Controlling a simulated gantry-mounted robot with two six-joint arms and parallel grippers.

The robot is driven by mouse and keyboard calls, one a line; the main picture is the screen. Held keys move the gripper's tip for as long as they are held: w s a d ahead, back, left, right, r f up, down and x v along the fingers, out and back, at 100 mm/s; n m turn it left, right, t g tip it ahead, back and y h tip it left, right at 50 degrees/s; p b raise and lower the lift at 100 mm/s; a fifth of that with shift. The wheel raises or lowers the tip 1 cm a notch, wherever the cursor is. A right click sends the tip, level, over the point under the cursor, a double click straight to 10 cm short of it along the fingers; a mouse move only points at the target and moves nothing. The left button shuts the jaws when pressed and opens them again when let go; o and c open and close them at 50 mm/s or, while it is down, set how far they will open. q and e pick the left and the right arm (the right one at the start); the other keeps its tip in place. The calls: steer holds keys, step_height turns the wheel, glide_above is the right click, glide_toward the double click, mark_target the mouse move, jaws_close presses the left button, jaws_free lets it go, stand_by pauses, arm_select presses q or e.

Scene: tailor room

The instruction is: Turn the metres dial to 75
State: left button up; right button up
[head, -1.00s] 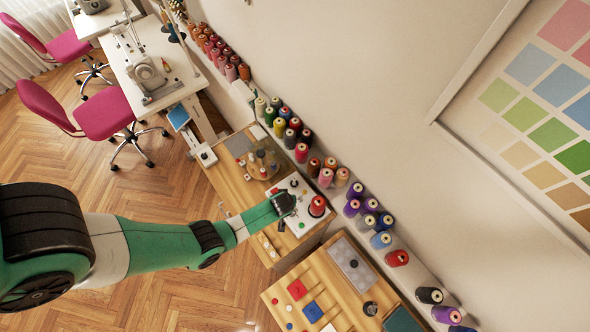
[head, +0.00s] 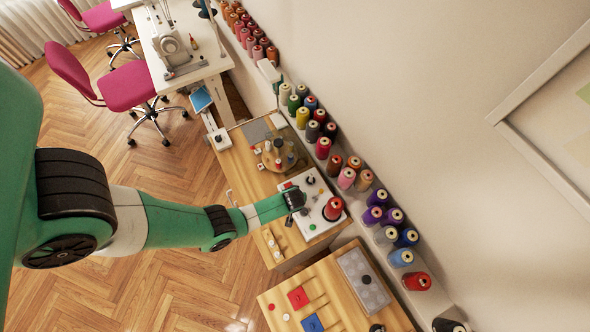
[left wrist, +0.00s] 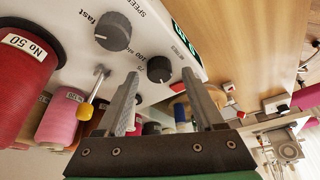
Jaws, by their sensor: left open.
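The metres dial (left wrist: 159,69) is a dark round knob on a white panel (left wrist: 75,25), with lettering beside it that reads 100 in part. I cannot read where its pointer sits. My left gripper (left wrist: 160,75) is open, its two grey fingers reaching toward the dial with one on each side of it in the picture. I cannot tell whether they touch it. In the head view my left gripper (head: 297,199) is over the white panel (head: 316,222), and the dial is not clear there.
A larger speed dial (left wrist: 113,31) sits beside the metres dial. A metal lever with a yellow knob (left wrist: 85,110) stands near one finger. A large red spool (head: 333,209) stands on the panel. Thread cones (head: 377,216) line the wall shelf.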

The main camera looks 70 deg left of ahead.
arm_select(q)
steer(key=shift+w+a+f, duration=0.1)
steer(key=shift+f, duration=0.25)
steer(key=shift+r, duration=0.1)
jaws_close()
